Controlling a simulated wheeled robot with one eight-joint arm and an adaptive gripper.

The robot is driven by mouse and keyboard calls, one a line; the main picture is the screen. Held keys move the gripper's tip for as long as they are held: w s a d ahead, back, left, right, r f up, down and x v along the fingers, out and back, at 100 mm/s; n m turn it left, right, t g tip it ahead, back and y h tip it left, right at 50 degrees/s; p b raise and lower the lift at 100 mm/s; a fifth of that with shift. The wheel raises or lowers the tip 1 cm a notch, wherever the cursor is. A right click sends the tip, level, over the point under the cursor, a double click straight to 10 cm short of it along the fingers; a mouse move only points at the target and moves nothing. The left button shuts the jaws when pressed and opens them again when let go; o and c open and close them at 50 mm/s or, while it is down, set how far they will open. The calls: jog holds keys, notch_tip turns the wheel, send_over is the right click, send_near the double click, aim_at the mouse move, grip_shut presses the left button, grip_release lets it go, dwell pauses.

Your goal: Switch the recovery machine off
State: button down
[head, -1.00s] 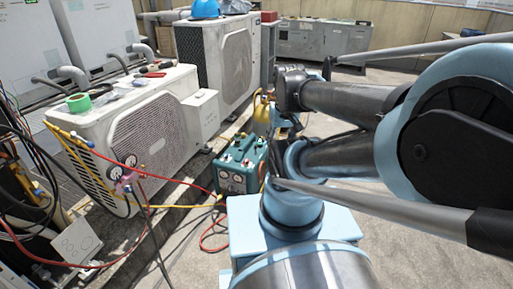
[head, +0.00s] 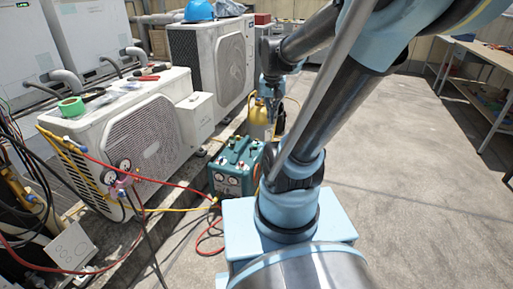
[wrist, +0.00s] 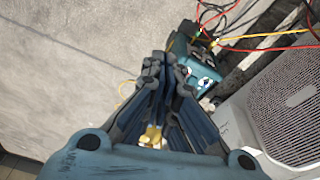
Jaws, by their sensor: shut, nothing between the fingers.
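The recovery machine (head: 236,166) is a teal box with round gauges on its front and a handle on top. It stands on the ground beside the near condenser, left of my base. It also shows in the wrist view (wrist: 205,80), just beyond my fingertips. My gripper (wrist: 165,68) is shut and empty, pointing toward the machine. I cannot tell whether it touches the machine. My fingers cover part of the machine in the wrist view. The switch cannot be made out in either view.
Red and yellow hoses run from the gauge manifold (head: 118,172) to the machine. The near condenser (head: 150,125) carries green tape and tools. Open concrete lies right, with a workbench (head: 478,62) beyond.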

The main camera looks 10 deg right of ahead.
jog(key=w+d+f+m+g+h, duration=0.1)
jog(key=w+f+m, duration=0.25)
jog(key=w, duration=1.15)
jog(key=w+d+f+m, duration=0.1)
jog(key=w+f+m, duration=0.25)
jog(key=w, duration=1.15)
jog(key=w+f+m, duration=0.2)
jog(key=w+f, duration=0.3)
jog(key=f, duration=0.4)
jog(key=w+f+m+h, duration=0.1)
jog(key=w+f+m, duration=0.1)
jog(key=w+f, duration=0.4)
jog(key=w+d+f+m+g, duration=0.1)
jog(key=w+f, duration=0.4)
jog(key=f, duration=0.8)
jog(key=shift+w+f+m+h, duration=0.15)
jog(key=shift+w+m+h, duration=0.2)
jog(key=shift+m, duration=0.55)
jog(key=shift+d+f, duration=0.1)
jog(key=f, duration=0.9)
jog(key=shift+s+f, duration=0.1)
jog(key=shift+s, duration=0.15)
jog(key=shift+a, duration=0.5)
